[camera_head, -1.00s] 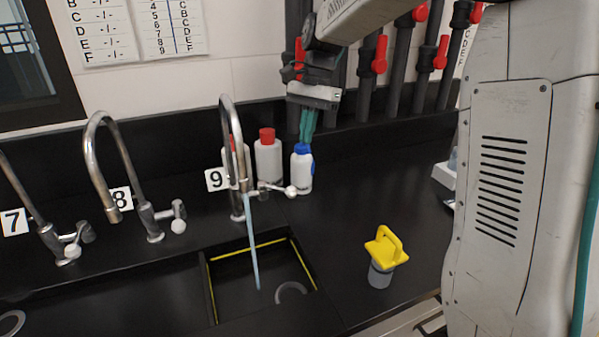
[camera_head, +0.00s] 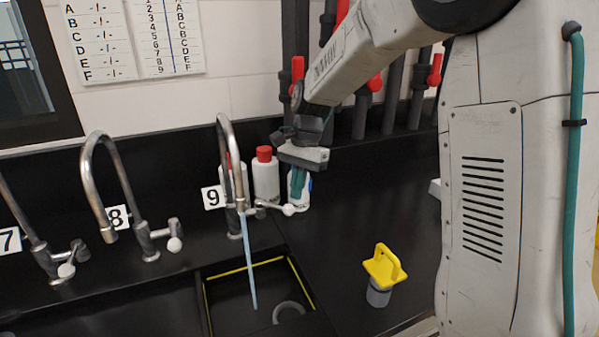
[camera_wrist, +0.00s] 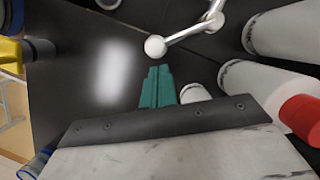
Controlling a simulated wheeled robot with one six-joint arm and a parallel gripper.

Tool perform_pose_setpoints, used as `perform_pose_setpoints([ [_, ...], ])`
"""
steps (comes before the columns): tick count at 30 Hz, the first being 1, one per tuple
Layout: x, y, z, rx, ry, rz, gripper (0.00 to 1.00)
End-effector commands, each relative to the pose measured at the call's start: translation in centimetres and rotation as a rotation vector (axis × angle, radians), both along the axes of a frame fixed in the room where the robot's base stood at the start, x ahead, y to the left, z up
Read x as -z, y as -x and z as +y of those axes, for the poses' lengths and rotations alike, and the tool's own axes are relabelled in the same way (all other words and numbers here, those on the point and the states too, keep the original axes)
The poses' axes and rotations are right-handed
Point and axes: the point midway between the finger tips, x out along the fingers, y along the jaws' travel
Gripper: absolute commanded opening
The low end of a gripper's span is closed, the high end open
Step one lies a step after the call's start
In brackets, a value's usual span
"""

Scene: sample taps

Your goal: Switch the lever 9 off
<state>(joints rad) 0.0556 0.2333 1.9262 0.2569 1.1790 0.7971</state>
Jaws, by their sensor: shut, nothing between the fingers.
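Tap 9 (camera_head: 228,150) stands behind the sink beside its label "9" (camera_head: 211,197), and a stream of water (camera_head: 248,260) runs from its spout. Its lever (camera_head: 272,207) sticks out to the right and ends in a white ball. The lever also shows at the top of the wrist view (camera_wrist: 185,36), with the ball (camera_wrist: 155,47) just beyond my fingertips. In the wrist view the fingertips (camera_wrist: 158,72) appear apart from the ball.
White bottles stand right behind the lever, one with a red cap (camera_head: 265,175); my gripper partly hides another. Tap 8 (camera_head: 120,190) is to the left. A yellow-handled plug (camera_head: 384,268) stands right of the sink (camera_head: 210,300).

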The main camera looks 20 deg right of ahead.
Motion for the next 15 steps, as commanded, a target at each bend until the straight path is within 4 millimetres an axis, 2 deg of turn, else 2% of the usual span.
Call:
perform_pose_setpoints([
  [4,0.62,0.15,0.17,0.000,0.000,0.001,0.00],
  [15,0.63,0.15,0.13,0.004,0.000,0.000,0.00],
])
